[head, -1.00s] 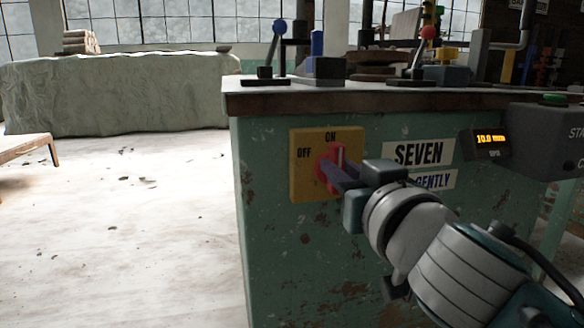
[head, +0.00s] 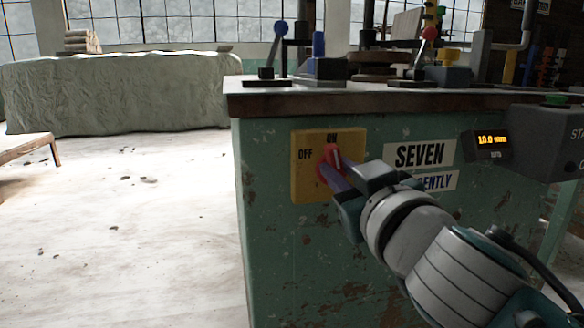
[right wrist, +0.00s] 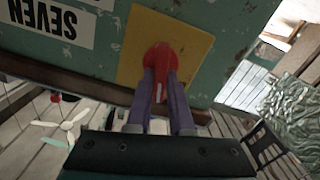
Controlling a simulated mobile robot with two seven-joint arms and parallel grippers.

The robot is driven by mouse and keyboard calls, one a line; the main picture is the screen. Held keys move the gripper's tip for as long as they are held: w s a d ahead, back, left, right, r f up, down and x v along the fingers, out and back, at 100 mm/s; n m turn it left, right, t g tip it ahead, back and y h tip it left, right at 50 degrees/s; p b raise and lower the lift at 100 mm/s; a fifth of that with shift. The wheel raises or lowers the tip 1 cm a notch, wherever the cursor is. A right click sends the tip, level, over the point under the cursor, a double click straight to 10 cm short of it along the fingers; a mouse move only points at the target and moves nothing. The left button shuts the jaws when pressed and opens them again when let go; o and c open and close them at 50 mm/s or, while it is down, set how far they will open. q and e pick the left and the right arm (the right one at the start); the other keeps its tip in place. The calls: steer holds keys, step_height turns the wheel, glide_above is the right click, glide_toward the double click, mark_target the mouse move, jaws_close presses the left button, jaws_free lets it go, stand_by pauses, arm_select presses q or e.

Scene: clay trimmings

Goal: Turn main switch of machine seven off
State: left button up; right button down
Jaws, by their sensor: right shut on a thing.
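The main switch is a red rotary knob (head: 331,160) with a white pointer mark, on a yellow plate (head: 308,184) on the machine's green side. The plate reads ON at the top and OFF at the left. The pointer stands near ON, leaning slightly toward OFF. My right gripper (head: 336,172) is shut on the knob. In the right wrist view the two purple fingers (right wrist: 166,100) lie on either side of the knob's red grip (right wrist: 160,58). A sign reading SEVEN (head: 419,154) is right of the plate. My left gripper is not in view.
The machine's top (head: 300,93) overhangs the switch and carries levers with blue and red balls. A display (head: 489,146) and a grey control box (head: 550,140) jut out at right. The floor (head: 130,220) at left is mostly clear, with scattered bits.

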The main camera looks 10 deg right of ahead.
steer(key=shift+a+f+n, duration=0.15)
steer(key=shift+f+n, duration=0.05)
steer(key=shift+n, duration=2.3)
steer(key=shift+a+f+n, duration=0.1)
steer(key=shift+f+n, duration=0.05)
steer(key=shift+n, duration=2.35)
steer(key=shift+a+f+n, duration=0.15)
steer(key=shift+f+n, duration=0.05)
steer(key=shift+n, duration=2.3)
steer(key=c, duration=0.8)
jaws_free()
